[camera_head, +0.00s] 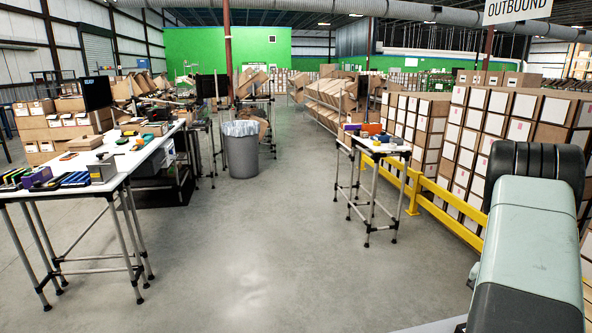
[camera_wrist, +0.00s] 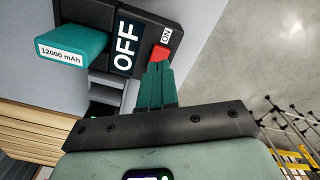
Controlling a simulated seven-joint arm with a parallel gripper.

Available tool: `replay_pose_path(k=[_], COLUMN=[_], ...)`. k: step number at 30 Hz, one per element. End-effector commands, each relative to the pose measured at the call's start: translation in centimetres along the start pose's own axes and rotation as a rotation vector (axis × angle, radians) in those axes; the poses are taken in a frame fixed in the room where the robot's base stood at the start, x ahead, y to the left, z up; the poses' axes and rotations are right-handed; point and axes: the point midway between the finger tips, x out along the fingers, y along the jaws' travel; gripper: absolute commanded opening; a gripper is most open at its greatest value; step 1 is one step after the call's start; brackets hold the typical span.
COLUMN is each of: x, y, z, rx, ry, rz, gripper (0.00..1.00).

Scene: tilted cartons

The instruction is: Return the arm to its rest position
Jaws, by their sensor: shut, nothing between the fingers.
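In the wrist view my gripper (camera_wrist: 157,68) has its teal fingers together with nothing between them. The fingertips are right at a red switch (camera_wrist: 160,53) beside the ON label; I cannot tell whether they touch it. The switch sits on a black panel (camera_wrist: 145,32) that also bears a large OFF label. A teal block marked 12000 mAh (camera_wrist: 78,45) sticks out from the panel to the left of the fingers. In the head view my arm shows at the right edge, and the gripper is out of view there.
In the head view a white table (camera_head: 128,160) with tools and boxes stands at left, and a small table (camera_head: 375,146) at right centre. A grey bin (camera_head: 241,155) stands between them. A yellow rail (camera_head: 415,190) fronts stacked cartons (camera_head: 500,115). The middle floor is clear.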

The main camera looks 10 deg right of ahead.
Motion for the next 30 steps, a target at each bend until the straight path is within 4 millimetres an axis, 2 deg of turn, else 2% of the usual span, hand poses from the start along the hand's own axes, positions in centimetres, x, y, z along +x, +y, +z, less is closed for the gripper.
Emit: replay_pose_path(k=[12,25,28,30], x=[-3.2,-4.0,-6.3,-9.3], y=[0.0,-0.3,-1.8,-3.6], z=[0.0,0.1,0.6,1.5], rx=[0.000,-0.005,-0.032,-0.067], ry=[0.001,0.004,0.024,0.050], rz=[0.000,0.000,-0.003,-0.008], gripper=[0.00,0.00,0.00,0.00])
